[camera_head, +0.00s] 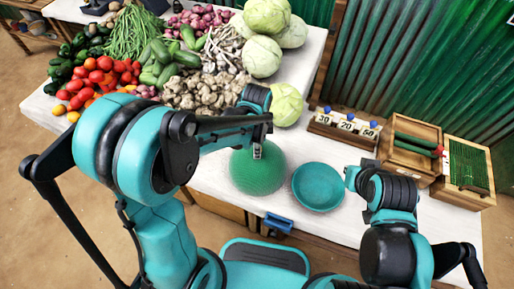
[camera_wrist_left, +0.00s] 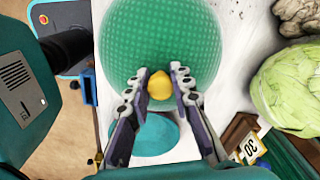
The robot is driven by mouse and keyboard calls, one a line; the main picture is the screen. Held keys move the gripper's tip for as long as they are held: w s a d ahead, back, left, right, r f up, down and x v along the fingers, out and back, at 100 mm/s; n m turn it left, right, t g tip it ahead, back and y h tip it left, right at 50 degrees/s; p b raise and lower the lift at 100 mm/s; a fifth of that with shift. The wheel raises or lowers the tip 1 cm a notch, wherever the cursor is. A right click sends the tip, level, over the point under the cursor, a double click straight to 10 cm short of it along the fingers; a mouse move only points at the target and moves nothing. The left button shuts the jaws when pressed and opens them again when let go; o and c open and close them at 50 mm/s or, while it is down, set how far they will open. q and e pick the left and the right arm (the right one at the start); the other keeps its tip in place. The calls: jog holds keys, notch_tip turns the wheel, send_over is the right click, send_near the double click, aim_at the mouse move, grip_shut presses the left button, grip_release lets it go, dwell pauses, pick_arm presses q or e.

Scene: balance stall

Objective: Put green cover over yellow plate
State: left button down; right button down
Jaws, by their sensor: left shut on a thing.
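The green cover (camera_head: 256,172) is a mesh dome near the table's front edge, left of a round teal plate (camera_head: 318,188). I see no yellow plate. My left gripper (camera_head: 257,150) is over the top of the cover. In the left wrist view, the cover (camera_wrist_left: 150,40) has a yellow knob (camera_wrist_left: 159,86), and my left gripper (camera_wrist_left: 156,80) is shut on it. The plate (camera_wrist_left: 158,138) shows partly behind the fingers. Whether the cover touches the table is unclear. My right gripper (camera_head: 352,178) is right of the plate; its fingers are hard to make out.
The white table (camera_head: 225,190) holds a heap of ginger (camera_head: 207,91), cabbages (camera_head: 262,57) and other vegetables at the back left. Number cards (camera_head: 346,125) and wooden boxes (camera_head: 410,150) stand at the right. A blue clip-like object (camera_head: 278,223) is at the front edge.

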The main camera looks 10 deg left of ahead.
pick_arm(q)
jog(key=c, duration=0.7)
grip_release()
jog(key=shift+r, duration=0.2)
jog(key=shift+r+p, duration=2.7)
jog(key=shift+r, duration=0.7)
